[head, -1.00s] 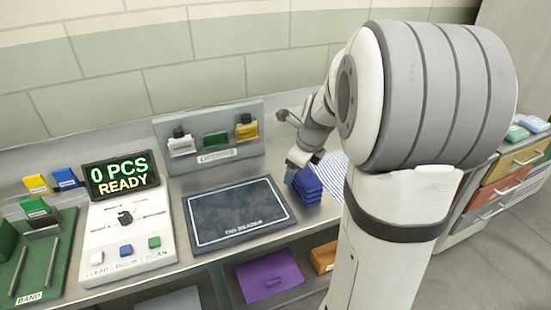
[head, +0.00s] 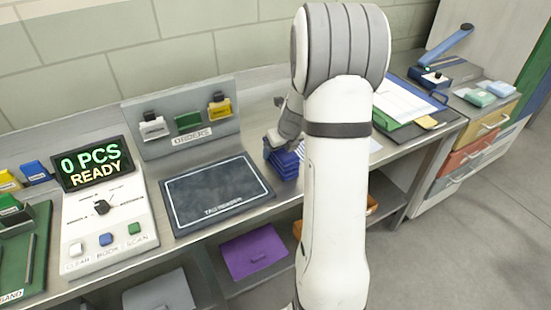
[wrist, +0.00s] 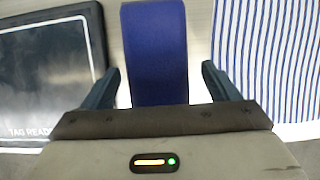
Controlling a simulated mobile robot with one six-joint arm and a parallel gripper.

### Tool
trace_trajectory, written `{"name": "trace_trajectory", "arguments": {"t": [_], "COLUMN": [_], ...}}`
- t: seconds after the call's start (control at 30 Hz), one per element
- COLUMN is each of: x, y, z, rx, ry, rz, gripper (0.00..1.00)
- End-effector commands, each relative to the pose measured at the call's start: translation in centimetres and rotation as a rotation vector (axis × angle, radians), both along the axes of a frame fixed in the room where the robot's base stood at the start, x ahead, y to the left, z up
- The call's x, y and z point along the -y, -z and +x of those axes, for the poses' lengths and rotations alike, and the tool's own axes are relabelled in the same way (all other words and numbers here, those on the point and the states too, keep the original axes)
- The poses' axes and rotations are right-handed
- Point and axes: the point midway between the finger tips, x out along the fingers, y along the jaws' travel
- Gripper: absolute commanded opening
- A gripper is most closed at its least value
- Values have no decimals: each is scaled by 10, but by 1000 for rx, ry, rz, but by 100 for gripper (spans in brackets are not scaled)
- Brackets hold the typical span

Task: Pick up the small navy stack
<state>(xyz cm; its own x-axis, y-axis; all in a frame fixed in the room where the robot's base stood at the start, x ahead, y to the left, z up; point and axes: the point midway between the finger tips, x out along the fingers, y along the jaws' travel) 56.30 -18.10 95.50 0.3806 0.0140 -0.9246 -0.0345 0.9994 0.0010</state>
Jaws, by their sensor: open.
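The small navy stack (head: 283,165) of folded pieces sits on the steel bench, just right of the dark tag reader pad (head: 216,191). My gripper (head: 280,143) is over the stack from above, and my arm hides part of the stack's right side in the head view. In the wrist view the navy stack (wrist: 155,50) runs between the two fingers of my gripper (wrist: 160,88). The fingers are apart, one on each side, with a visible gap to the stack on both sides. I cannot tell how far down they reach.
A blue-striped cloth (wrist: 265,60) lies close to the stack's right. The console (head: 103,215) reads "0 PCS READY". An orders rack (head: 182,121) stands behind the pad. Clipboards (head: 405,100) lie farther right.

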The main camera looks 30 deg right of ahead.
Motion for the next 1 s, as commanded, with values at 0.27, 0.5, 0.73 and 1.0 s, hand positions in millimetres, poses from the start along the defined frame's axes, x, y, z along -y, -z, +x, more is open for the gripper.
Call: {"name": "trace_trajectory", "arguments": {"t": [0.27,0.5,0.73,1.0], "x": [0,1,1,1], "y": [2,2,2,1], "z": [1,1,1,1], "rx": [1,1,1,1], "ry": [-1,-1,0,1], "rz": [-1,-1,-1,-2], "gripper": [80,61,42,27]}}
